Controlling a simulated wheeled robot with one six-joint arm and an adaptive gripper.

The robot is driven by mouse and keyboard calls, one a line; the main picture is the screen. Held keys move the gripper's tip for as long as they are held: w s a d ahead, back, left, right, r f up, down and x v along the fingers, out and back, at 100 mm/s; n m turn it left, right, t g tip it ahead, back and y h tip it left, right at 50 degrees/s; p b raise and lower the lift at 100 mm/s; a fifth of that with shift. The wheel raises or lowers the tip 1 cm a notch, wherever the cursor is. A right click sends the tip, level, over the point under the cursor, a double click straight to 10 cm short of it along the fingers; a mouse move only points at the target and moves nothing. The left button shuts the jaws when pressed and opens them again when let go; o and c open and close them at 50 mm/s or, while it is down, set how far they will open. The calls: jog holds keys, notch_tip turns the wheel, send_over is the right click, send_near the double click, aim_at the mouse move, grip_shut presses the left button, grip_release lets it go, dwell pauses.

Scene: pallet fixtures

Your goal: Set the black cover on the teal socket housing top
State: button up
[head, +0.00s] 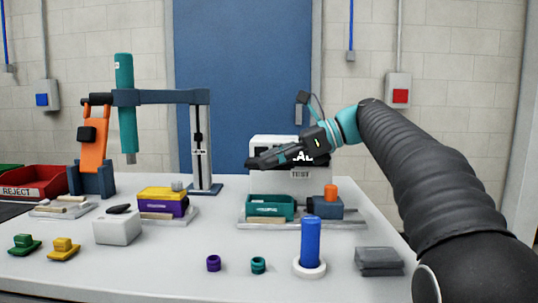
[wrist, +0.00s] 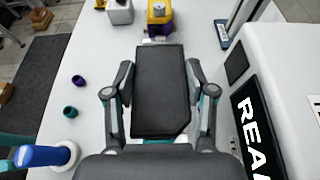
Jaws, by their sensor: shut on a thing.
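The black cover (wrist: 160,92) is a flat dark plate, held between the two fingers of my gripper (wrist: 160,100) in the wrist view. In the head view my gripper (head: 272,159) is shut on the cover, seen nearly edge-on, above the teal socket housing (head: 262,207). The housing is a teal box on a light fixture plate on the table. A clear gap shows between the raised cover and the housing top.
A white test machine (head: 290,185) stands close behind the gripper. A blue block with an orange knob (head: 330,193) is right of the housing. A purple and yellow housing (head: 164,203) stands to the left. A blue post (head: 310,243) and small rings (head: 258,265) stand in front.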

jog(key=shift+f+b, duration=1.55)
jog(key=shift+f, duration=1.1)
jog(key=shift+p, duration=1)
jog(key=shift+f, duration=0.15)
jog(key=o, duration=1.1)
